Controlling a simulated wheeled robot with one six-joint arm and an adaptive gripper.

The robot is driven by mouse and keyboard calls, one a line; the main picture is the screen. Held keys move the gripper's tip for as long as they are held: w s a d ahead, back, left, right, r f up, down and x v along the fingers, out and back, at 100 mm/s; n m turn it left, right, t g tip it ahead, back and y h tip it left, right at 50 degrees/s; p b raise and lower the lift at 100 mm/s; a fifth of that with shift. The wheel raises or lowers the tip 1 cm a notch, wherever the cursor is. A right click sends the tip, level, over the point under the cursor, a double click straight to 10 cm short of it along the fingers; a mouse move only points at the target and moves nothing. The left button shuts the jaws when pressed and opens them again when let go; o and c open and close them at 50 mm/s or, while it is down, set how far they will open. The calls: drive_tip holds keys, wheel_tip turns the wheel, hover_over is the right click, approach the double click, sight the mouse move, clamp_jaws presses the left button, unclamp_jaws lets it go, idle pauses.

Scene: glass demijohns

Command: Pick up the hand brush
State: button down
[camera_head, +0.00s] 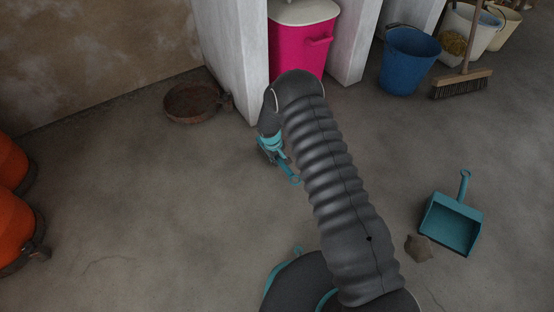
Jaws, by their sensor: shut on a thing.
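My gripper (274,158) is at the end of my arm, left of the picture's middle, with the bare floor below it. It is shut on the hand brush, whose slim teal handle (291,176) sticks out down and to the right. The brush's bristles cannot be made out, and the fingers are small and partly hidden. I cannot tell how far the brush is from the floor.
A teal dustpan (452,222) and a small brown lump (418,248) lie at the right. A rusty pan (191,103), a pink bin (301,45), a blue bucket (408,60) and a broom (462,83) stand behind. Orange demijohns (14,230) are at the left. The left-middle floor is clear.

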sight(278, 157)
wheel_tip(278, 157, up, 3)
drive_tip(key=shift+w+r, duration=0.1)
drive_tip(key=shift+r, duration=0.1)
drive_tip(key=s+d+r+p, duration=0.1)
drive_tip(key=d+r, duration=0.5)
drive_tip(key=d, duration=0.5)
drive_tip(key=shift+s+d+r, duration=0.25)
drive_tip(key=shift+d+r, duration=0.05)
